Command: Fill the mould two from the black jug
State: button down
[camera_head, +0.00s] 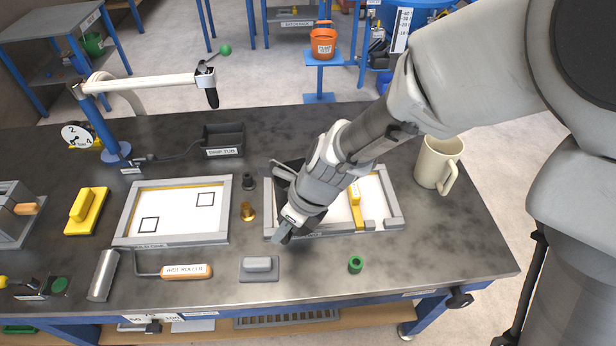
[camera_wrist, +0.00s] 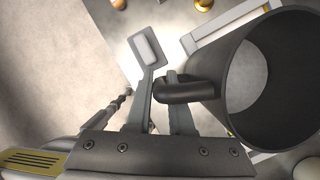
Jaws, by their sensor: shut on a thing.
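In the wrist view my gripper (camera_wrist: 163,86) is shut on the handle of the black jug (camera_wrist: 290,120), whose round body fills the right side. A pale surface shows inside its rim; I cannot tell whether it is the contents. In the head view my gripper (camera_head: 284,232) is over the front left of the right-hand framed mould (camera_head: 395,222). The jug (camera_head: 282,172) is mostly hidden behind my wrist. The left-hand framed mould (camera_head: 122,226) has a white bed with two black squares. The mould labels are not readable, so I cannot tell which is two.
A yellow bar (camera_head: 356,205) crosses the right mould. A beige mug (camera_head: 436,165) stands to its right. A black drip tub (camera_head: 224,140) sits at the back.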

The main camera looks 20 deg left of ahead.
aim_at(285, 195)
jog(key=shift+s+r+m+g+p, duration=0.2)
jog(key=shift+r+g+p, duration=0.75)
jog(key=shift+r+p, duration=0.3)
jog(key=shift+s+r+m+g+p, duration=0.2)
jog(key=shift+r+g+p, duration=0.75)
jog(key=shift+r+p, duration=0.25)
jog(key=shift+w+r+m+g+p, duration=0.2)
jog(key=shift+r+g+p, duration=0.25)
jog(key=shift+g, duration=0.4)
jog(key=shift+w+r+m+g+p, duration=0.1)
jog(key=shift+w+r+g+p, duration=0.1)
jog(key=shift+r+g+p, duration=0.45)
jog(key=shift+w+a+r+m+g+p, duration=0.15)
jog(key=shift+w+g+p, duration=0.15)
jog(key=shift+g+p, duration=0.4)
jog(key=shift+w+r+m+g+p, duration=0.15)
jog(key=shift+w+g+p, duration=0.2)
jog(key=shift+p, duration=0.55)
jog(key=shift+w+g+p, duration=0.45)
jog(key=shift+g+p, duration=0.15)
jog(key=shift+g, duration=0.05)
jog(key=shift+w+g, duration=0.2)
jog(key=shift+g, duration=0.1)
jog(key=shift+w+f+m+g, duration=0.1)
jog(key=shift+w+m+g, duration=0.2)
dwell(1.2)
